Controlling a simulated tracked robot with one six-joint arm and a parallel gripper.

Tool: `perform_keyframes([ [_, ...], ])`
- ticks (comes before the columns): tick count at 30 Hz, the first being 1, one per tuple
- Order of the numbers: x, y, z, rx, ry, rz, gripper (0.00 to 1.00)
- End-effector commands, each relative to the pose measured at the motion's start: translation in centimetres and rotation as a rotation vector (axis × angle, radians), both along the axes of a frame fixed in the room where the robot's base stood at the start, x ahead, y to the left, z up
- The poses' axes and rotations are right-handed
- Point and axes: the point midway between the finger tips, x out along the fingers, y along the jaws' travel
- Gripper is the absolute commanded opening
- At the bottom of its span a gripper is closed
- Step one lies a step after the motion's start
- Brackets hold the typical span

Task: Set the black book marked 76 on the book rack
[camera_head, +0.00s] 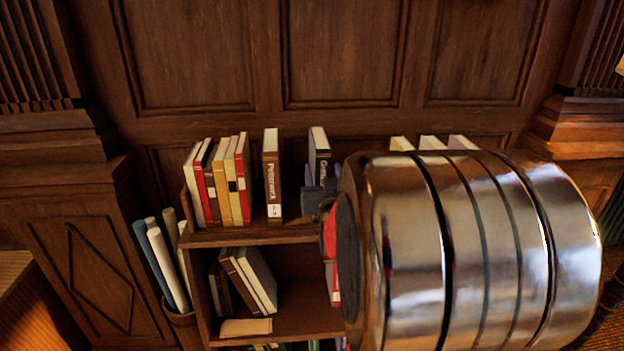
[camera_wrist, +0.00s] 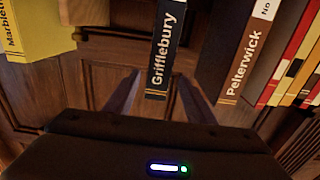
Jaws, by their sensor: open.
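A black book (camera_head: 319,152) with pale pages stands upright on the top shelf of the wooden book rack (camera_head: 255,234). In the wrist view the black book (camera_wrist: 166,45) shows the word Grifflebury on its spine; I cannot see a number 76 on it. My gripper (camera_head: 318,190) is open at the lower part of this book. In the wrist view the fingers of my gripper (camera_wrist: 159,84) lie on either side of the spine, with a gap on both sides. The foot of the book is hidden behind my gripper in the head view.
A brown Pelterwick book (camera_head: 272,175) stands just left of the black one. Several red, cream and yellow books (camera_head: 228,180) lean further left. A yellow book (camera_wrist: 35,28) is across a gap on the other side. My metallic arm hides the rack's right part.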

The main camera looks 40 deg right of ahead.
Motion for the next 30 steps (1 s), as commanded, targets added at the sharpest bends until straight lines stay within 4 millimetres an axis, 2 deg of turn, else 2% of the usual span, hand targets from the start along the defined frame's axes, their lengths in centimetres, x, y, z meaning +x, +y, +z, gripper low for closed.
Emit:
perform_keyframes([
  [11, 0.2, 0.4, 0.0, 0.001, 0.002, 0.007, 0.50],
  [16, 0.6, 1.7, 0.0, 0.019, 0.031, 0.026, 0.50],
  [20, 1.0, 4.3, -0.1, 0.053, 0.087, 0.062, 0.50],
  [26, 0.8, 10.2, -1.0, 0.126, 0.225, 0.142, 0.50],
  [30, -0.2, 14.6, -1.7, 0.172, 0.333, 0.202, 0.50],
])
